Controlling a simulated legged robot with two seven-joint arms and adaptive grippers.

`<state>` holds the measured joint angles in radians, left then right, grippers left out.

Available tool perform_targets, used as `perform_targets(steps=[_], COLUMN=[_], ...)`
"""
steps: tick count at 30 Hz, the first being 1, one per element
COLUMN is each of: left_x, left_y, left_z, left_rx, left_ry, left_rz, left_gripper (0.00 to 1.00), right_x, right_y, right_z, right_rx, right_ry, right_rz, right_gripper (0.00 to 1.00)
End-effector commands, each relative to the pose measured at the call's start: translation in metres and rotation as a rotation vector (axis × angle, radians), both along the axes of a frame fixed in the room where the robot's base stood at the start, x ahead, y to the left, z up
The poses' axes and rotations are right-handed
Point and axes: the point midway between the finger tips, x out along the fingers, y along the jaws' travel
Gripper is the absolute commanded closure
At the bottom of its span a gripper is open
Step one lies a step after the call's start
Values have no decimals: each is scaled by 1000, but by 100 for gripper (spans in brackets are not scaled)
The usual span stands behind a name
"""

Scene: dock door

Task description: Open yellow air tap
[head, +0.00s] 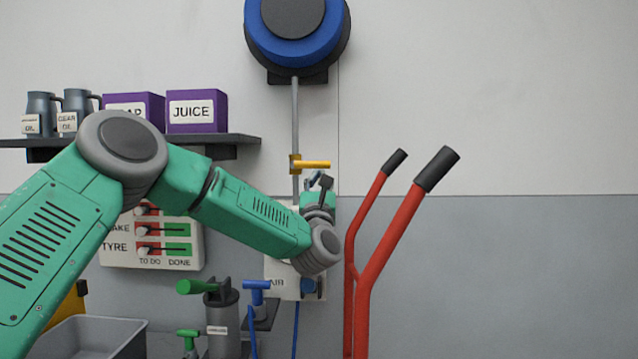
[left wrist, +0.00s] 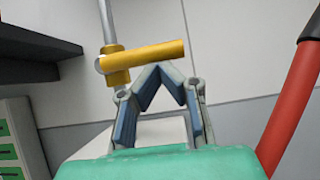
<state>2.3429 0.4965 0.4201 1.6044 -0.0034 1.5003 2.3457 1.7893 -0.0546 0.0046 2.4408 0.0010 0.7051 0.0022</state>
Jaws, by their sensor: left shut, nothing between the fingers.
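The yellow air tap (head: 311,164) sits on a thin grey vertical pipe (head: 294,125) on the wall. Its handle points out to the right, across the pipe. My left gripper (head: 321,180) is just below the handle, shut and empty. In the left wrist view the yellow tap (left wrist: 150,54) lies just beyond the fingertips of my left gripper (left wrist: 159,70). The handle runs sideways above the tips; I cannot tell whether they touch it. My right gripper is not in view.
A blue hose reel (head: 297,30) hangs above the pipe. Red handles with black grips (head: 400,220) stand close on the right. A dark shelf (head: 240,139) with purple boxes is on the left. An AIR panel (head: 275,268) is partly hidden behind my left arm.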

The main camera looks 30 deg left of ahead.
Motion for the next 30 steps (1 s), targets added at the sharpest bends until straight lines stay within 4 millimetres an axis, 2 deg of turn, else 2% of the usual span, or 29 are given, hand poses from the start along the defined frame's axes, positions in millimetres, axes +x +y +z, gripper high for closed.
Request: perform_targets(steps=[5,23,30], left_x=[0,1,2], left_y=[1,-2,-2], left_z=[-1,4,6], left_rx=[-3,-87,-162], left_ry=[-1,-54,-100], left_rz=[1,0,2], left_gripper=[100,100,100], right_x=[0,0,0], right_y=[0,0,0], right_z=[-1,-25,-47], right_rx=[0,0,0], right_ry=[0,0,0], right_rz=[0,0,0], right_gripper=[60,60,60])
